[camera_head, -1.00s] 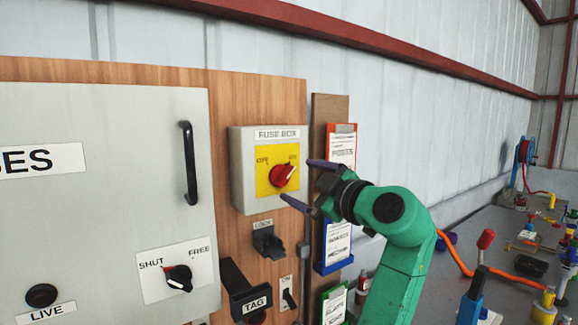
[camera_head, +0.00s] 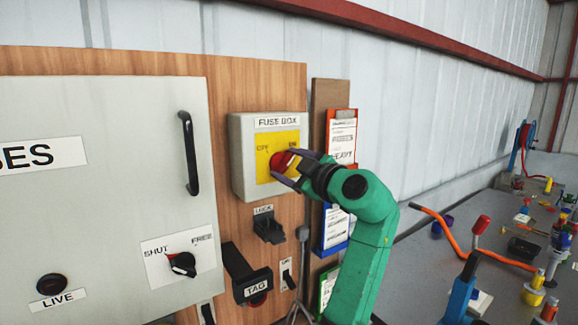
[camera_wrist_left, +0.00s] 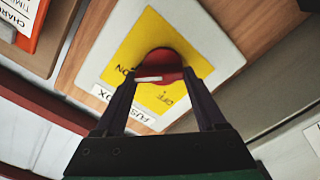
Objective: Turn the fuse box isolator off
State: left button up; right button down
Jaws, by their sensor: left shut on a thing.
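The fuse box (camera_head: 241,160) is a grey box with a yellow plate (camera_head: 263,165) marked OFF on the left and ON on the right. Its red isolator knob (camera_head: 281,160) is partly hidden by my left gripper (camera_head: 285,167). The gripper's two dark fingers are shut on the knob, one on each side. In the left wrist view, the red knob (camera_wrist_left: 168,62) sits between the fingers (camera_wrist_left: 160,77). Its white mark lies toward the ON label in that view. My right gripper is not in view.
A grey cabinet with a black handle (camera_head: 190,153) and a SHUT/FREE switch (camera_head: 182,264) stands left of the fuse box. Below it are a lock hasp (camera_head: 268,230) and a TAG lever (camera_head: 246,277). Document holders hang right. A cluttered bench (camera_head: 450,250) lies farther right.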

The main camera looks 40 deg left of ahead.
pick_arm(q)
jog(key=n+b, duration=0.2)
jog(key=b, duration=0.1)
jog(key=n+b, duration=0.2)
jog(key=b, duration=0.1)
jog(key=shift+s+f, duration=0.15)
jog(key=shift+f, duration=0.2)
jog(key=n+b, duration=0.2)
jog(key=n, duration=0.1)
jog(key=n+b, duration=0.1)
jog(key=n, duration=0.1)
jog(key=shift+a+n+b, duration=0.1)
jog(key=shift+n+b, duration=0.2)
jog(key=n+b, duration=0.1)
jog(key=n, duration=0.1)
jog(key=shift+s+n, duration=0.1)
jog(key=shift+n, duration=0.3)
jog(key=n+b, duration=0.1)
jog(key=n, duration=0.4)
jog(key=shift+n, duration=0.3)
jog(key=o, duration=1.3)
